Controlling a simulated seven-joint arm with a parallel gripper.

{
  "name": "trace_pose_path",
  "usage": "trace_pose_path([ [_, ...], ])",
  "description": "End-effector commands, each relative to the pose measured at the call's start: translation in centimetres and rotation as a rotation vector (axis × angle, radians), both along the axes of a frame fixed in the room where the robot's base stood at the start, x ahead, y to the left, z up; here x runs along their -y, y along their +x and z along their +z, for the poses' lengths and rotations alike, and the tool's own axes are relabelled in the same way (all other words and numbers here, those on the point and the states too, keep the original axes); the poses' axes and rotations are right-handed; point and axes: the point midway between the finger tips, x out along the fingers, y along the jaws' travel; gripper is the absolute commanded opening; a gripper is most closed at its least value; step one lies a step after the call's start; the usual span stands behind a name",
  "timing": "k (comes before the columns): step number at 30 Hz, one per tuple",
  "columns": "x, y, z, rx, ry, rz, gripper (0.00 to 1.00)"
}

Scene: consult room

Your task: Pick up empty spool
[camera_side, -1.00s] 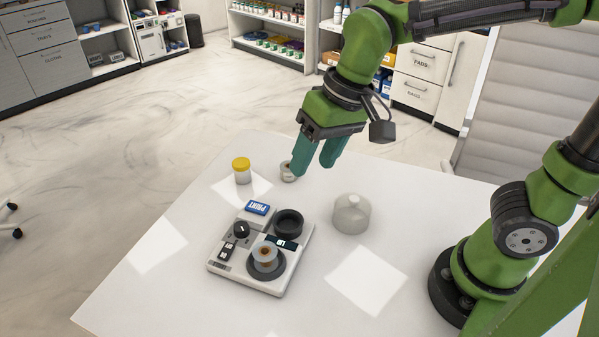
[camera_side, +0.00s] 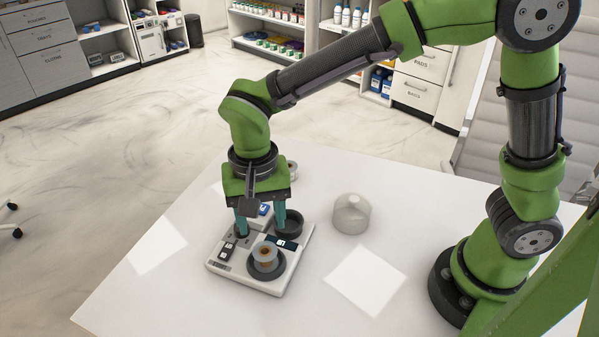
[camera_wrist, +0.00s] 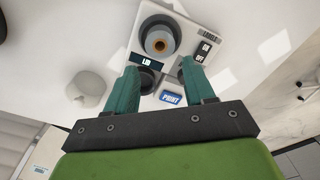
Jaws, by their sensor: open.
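The spool (camera_side: 266,252) sits upright on the dark round holder at the front of the white label machine (camera_side: 240,281). It has pale flanges and an orange-brown core. It also shows in the wrist view (camera_wrist: 160,42), beyond my fingertips. My gripper (camera_side: 260,228) is open and points down over the back part of the machine. Its two teal fingers stand apart near the dark ring and the knob, with nothing between them. In the wrist view my gripper (camera_wrist: 159,70) has the spool ahead of it, not between the fingers.
A translucent domed cover (camera_side: 351,214) stands on the white table right of the machine. A small grey-white ring-like object (camera_side: 292,170) is behind my gripper. The table's front is clear.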

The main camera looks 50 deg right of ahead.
Motion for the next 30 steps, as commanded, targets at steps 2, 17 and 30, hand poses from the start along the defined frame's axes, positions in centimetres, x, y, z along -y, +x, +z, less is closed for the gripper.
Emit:
trace_pose_path([
  [2,0.0,0.0,-1.3,-0.002,-0.001,0.001,0.54],
  [17,0.0,0.0,-6.8,-0.002,-0.001,0.001,0.54],
  [30,0.0,0.0,-7.7,0.001,0.001,0.001,0.4],
])
